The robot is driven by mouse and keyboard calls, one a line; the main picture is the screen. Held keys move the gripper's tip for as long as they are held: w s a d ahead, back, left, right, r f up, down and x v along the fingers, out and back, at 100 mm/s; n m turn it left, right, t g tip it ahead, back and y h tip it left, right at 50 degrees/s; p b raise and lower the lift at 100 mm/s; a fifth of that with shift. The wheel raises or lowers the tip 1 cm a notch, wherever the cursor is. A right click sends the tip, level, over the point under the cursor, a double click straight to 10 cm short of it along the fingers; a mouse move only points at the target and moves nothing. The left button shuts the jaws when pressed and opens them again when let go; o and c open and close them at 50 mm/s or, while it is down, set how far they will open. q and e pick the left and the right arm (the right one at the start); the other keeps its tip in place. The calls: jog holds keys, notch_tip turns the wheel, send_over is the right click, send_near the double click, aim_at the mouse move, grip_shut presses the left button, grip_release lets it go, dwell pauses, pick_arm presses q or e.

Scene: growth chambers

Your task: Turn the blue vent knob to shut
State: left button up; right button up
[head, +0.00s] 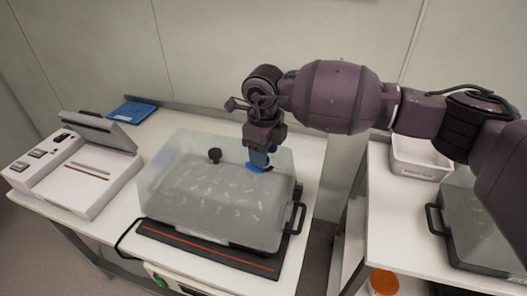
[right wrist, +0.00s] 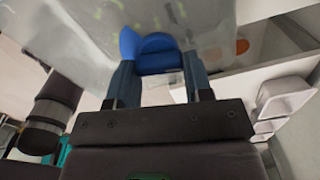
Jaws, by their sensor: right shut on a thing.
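The blue vent knob (head: 256,169) sits on top of a clear, frosted growth chamber (head: 165,205), near its right back corner. My right gripper (head: 260,159) reaches down onto it from above and is shut on it. In the right wrist view, the blue knob (right wrist: 152,52) shows between the two fingers of my right gripper (right wrist: 157,75), with a rounded blue part sticking out at the left. The fingers hide part of the knob in the head view. My left gripper is not in view.
A black knob (head: 214,155) stands on the same lid. The chamber sits on a dark base (head: 215,256) with a black side handle (head: 297,217). A white device (head: 85,172) and blue item (head: 132,112) are at left. A second chamber (head: 480,236) and white bin (head: 420,160) are right.

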jog(key=n+b, duration=0.1)
jog(key=n, duration=0.2)
jog(key=shift+w+f+n, duration=0.1)
jog(key=shift+w+n, duration=0.05)
jog(key=shift+n, duration=0.25)
jog(key=n+b, duration=0.1)
jog(key=n, duration=0.2)
jog(key=shift+w+n, duration=0.1)
jog(key=shift+n, duration=0.2)
jog(key=shift+n+b, duration=0.3)
jog(key=shift+n, duration=1.6)
jog(key=o, duration=0.9)
jog(key=shift+w+r, duration=0.1)
jog(key=shift+r, duration=0.15)
